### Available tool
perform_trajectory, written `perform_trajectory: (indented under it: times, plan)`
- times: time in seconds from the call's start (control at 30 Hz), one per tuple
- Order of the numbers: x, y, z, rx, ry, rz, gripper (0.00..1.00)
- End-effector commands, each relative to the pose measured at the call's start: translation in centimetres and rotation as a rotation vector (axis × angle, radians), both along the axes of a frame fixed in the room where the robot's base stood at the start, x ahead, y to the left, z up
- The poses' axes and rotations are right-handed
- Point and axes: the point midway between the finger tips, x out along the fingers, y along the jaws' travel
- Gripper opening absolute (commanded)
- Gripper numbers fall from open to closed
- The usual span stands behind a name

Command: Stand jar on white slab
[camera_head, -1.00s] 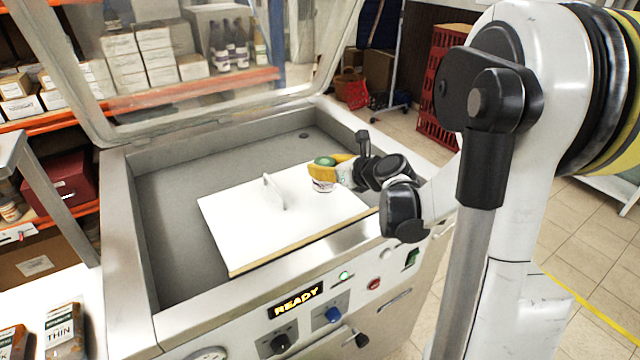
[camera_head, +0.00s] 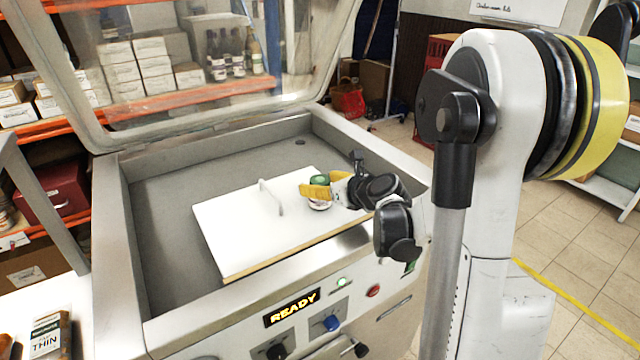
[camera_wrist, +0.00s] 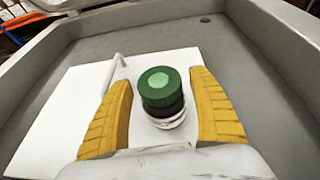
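The jar has a green lid (camera_head: 319,180) and a pale label with a dark band; it appears upright on the white slab (camera_head: 235,235), towards its right end. The jar (camera_wrist: 162,92) also shows in the wrist view, between the two yellow fingers of my gripper (camera_wrist: 165,105). Narrow gaps show between the jar and both fingers, so my gripper is open around it. In the head view my gripper (camera_head: 322,187) reaches in from the right, and its near finger hides part of the jar's side.
The slab has a thin upright handle (camera_head: 272,197) left of the jar. It lies in a grey metal basin (camera_head: 165,225) with raised walls. A clear raised lid (camera_head: 190,90) stands behind. The basin floor left of the slab is bare.

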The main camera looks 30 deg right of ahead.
Motion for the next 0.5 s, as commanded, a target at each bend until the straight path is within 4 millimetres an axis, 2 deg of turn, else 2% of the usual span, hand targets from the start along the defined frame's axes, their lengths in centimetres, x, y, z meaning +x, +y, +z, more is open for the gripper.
perform_trajectory:
  times: [0.27,0.37,0.5]
  plan:
    - [-0.1,0.0,0.6,0.0,0.0,-0.001,0.7]
    - [-1.6,-0.2,1.2,-0.001,0.001,-0.002,0.7]
    - [-4.6,-0.6,2.6,0.001,0.0,-0.004,0.7]
